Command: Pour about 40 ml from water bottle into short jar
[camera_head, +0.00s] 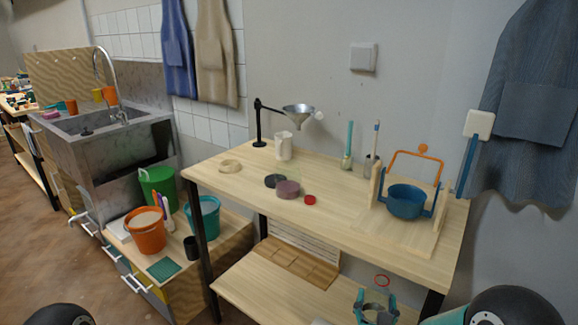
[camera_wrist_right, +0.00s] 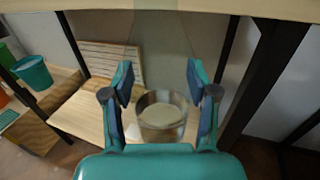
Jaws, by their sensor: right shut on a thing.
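My right gripper (camera_head: 375,304) is at the bottom of the head view, in front of the workbench. In the right wrist view its teal fingers (camera_wrist_right: 160,82) are on either side of a clear, see-through vessel, seemingly the water bottle (camera_wrist_right: 162,121). A round rim and pale contents show there; its full outline is hard to make out. A thin red ring (camera_head: 382,280) shows just above the gripper in the head view. I cannot tell for sure which container is the short jar; a low purple round piece (camera_head: 288,190) stands mid-bench. My left gripper is out of view.
The bench's front middle is clear. Buckets (camera_head: 146,236) stand lower left.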

